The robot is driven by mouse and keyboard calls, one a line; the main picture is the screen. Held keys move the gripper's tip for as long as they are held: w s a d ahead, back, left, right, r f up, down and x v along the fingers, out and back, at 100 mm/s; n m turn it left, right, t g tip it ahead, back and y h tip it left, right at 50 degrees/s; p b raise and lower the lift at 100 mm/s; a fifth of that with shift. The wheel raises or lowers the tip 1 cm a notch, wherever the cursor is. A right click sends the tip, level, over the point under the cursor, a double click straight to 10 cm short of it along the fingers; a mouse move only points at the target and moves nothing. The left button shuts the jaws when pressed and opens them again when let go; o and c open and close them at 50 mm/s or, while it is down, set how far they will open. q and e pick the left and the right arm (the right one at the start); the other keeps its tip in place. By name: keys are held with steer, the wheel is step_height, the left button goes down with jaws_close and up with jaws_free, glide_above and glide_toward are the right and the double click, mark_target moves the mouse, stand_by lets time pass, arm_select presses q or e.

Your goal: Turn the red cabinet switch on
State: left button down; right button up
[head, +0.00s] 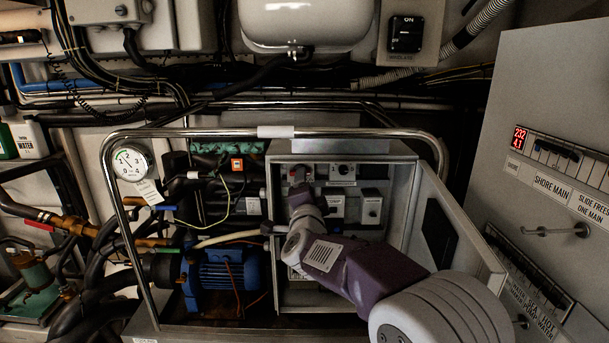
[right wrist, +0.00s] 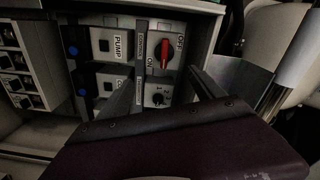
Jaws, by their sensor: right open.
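The red cabinet switch (right wrist: 164,54) is a red rotary handle on a pale panel, with OFF and ON lettering beside it. In the head view the red switch (head: 297,173) shows small in the upper left of the open grey cabinet (head: 405,158), partly behind my gripper. My right gripper (right wrist: 166,82) is open, its two metal fingers to either side below the switch in the right wrist view. The handle appears between the fingertips' directions; I cannot tell whether they touch it. In the head view my right gripper (head: 300,192) reaches into the cabinet. My left gripper is not in view.
The cabinet door (head: 450,225) stands open on the right. A chrome rail (head: 220,132) arches over the frame. A blue pump motor (head: 228,272) sits left of the cabinet. A dial switch (right wrist: 158,98) and a PUMP module (right wrist: 112,44) neighbour the red switch.

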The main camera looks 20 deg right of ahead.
steer(key=w+n+p, duration=0.8)
steer(key=w+n, duration=0.1)
steer(key=n, duration=0.5)
steer(key=shift+d+r+n, duration=0.2)
steer(key=shift+r+n, duration=0.2)
steer(key=shift+r, duration=0.05)
steer(key=c, duration=1.4)
steer(key=shift+m, duration=0.4)
steer(key=o, duration=1.4)
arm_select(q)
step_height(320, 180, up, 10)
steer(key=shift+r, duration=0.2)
arm_select(e)
steer(key=shift+s, duration=0.1)
